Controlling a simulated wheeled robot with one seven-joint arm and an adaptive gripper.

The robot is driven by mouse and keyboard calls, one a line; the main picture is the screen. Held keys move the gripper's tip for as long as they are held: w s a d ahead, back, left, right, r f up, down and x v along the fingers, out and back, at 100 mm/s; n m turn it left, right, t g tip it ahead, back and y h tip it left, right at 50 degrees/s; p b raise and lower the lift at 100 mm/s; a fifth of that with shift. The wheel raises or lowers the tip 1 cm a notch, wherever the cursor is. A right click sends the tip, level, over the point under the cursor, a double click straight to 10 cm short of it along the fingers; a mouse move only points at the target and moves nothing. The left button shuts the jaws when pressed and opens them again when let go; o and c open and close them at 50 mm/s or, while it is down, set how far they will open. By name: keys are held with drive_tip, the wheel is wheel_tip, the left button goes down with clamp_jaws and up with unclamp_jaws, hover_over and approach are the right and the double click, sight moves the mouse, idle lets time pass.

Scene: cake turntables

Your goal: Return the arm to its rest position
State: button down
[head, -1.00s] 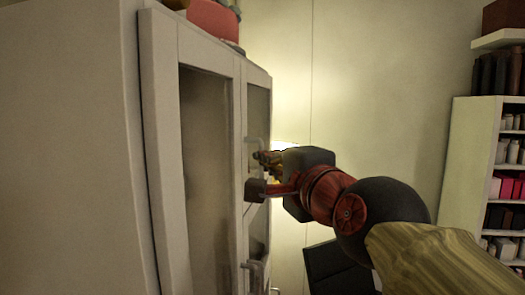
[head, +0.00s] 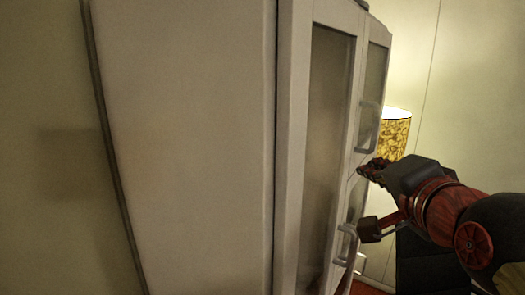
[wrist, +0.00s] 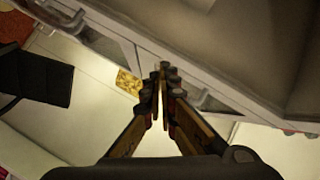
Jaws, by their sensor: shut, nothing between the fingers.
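My gripper (head: 372,168) is at the right in the head view, in front of the cabinet's doors. In the wrist view my gripper (wrist: 160,75) has its fingertips together, with nothing between them. The white cabinet (head: 190,140) fills the middle of the head view, its glass doors shut. The cabinet also runs across the top of the wrist view (wrist: 235,95). The fingertips look close to the cabinet's front; I cannot tell whether they touch it.
Door handles (head: 368,125) stick out from the cabinet near my gripper. A lamp with a yellow patterned shade (head: 394,135) stands behind it. A dark piece of furniture (head: 425,268) is below my arm. Bare wall lies at the upper right.

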drive_tip(key=s+f+n+g+b, duration=0.3)
drive_tip(key=s+f+n+b, duration=0.1)
drive_tip(key=f, duration=1.1)
drive_tip(key=s+a+f+n+g+b, duration=0.1)
drive_tip(key=s+f+n+g+b, duration=0.2)
drive_tip(key=f, duration=1.3)
drive_tip(key=s+a+f+n+g+b, duration=0.1)
drive_tip(key=s+f+n+g+b, duration=0.2)
drive_tip(key=f, duration=1.2)
drive_tip(key=shift+s+f+n+g+y+b, duration=0.35)
drive_tip(key=shift+s+n+b, duration=1.2)
drive_tip(key=shift+s, duration=1.3)
drive_tip(key=shift+m, duration=0.25)
